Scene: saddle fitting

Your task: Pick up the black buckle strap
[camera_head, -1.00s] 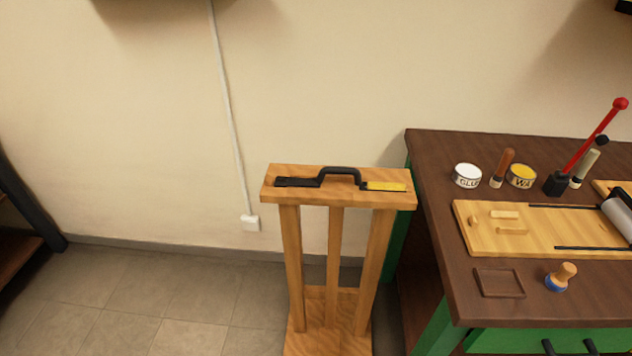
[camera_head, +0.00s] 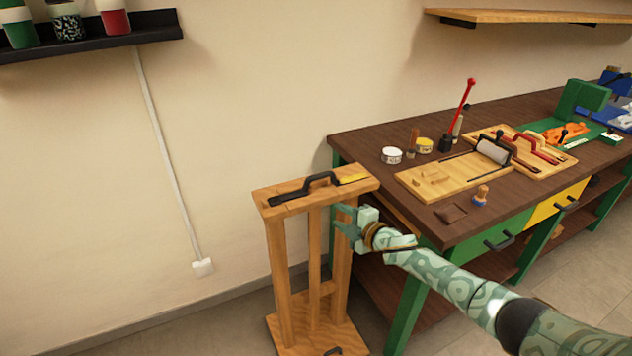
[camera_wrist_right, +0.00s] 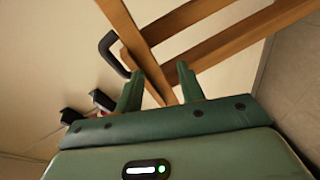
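The black buckle strap (camera_head: 320,181) lies on top of the wooden stand (camera_head: 271,208), its middle raised in an arch. My right gripper (camera_head: 341,220) is beside the stand's right side, below the top board and apart from the strap. The strap's black arch (camera_wrist_right: 106,52) shows at the upper left there, past the wooden board. My left gripper is not in view.
A brown workbench (camera_head: 350,142) stands right of the stand, close to my right arm. It holds a wooden board (camera_head: 430,184), tins and a red-handled tool (camera_head: 464,100). A black wall shelf (camera_head: 150,32) is at the upper left. Floor left of the stand is clear.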

